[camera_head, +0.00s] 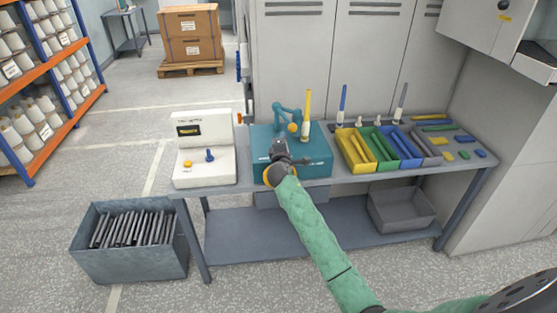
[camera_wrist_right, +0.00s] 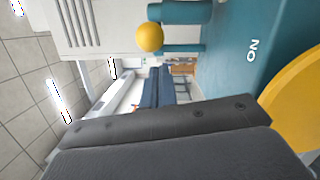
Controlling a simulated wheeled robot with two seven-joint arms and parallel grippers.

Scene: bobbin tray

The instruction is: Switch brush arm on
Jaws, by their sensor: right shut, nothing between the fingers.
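The teal brush arm unit (camera_head: 318,160) stands on the grey bench, with a small jointed teal arm (camera_head: 284,108) and a yellow ball (camera_head: 292,127) on top. In the right wrist view, the yellow ball (camera_wrist_right: 149,37) and the teal housing (camera_wrist_right: 225,60) show, with a white "ON" label (camera_wrist_right: 252,50) beside a large yellow rounded part (camera_wrist_right: 297,95). My right gripper (camera_head: 279,148) is shut and empty, at the front of the unit and hiding part of it. Its dark finger (camera_wrist_right: 165,125) fills the lower wrist view. I cannot tell whether it touches the yellow part. My left gripper is out of view.
A white device (camera_head: 204,150) with a blue knob stands left of the unit. Yellow, green, blue and grey bins (camera_head: 357,152) of tubes stand to the right. A grey crate (camera_head: 130,255) of dark rods sits on the floor at left. Lockers (camera_head: 290,50) stand behind.

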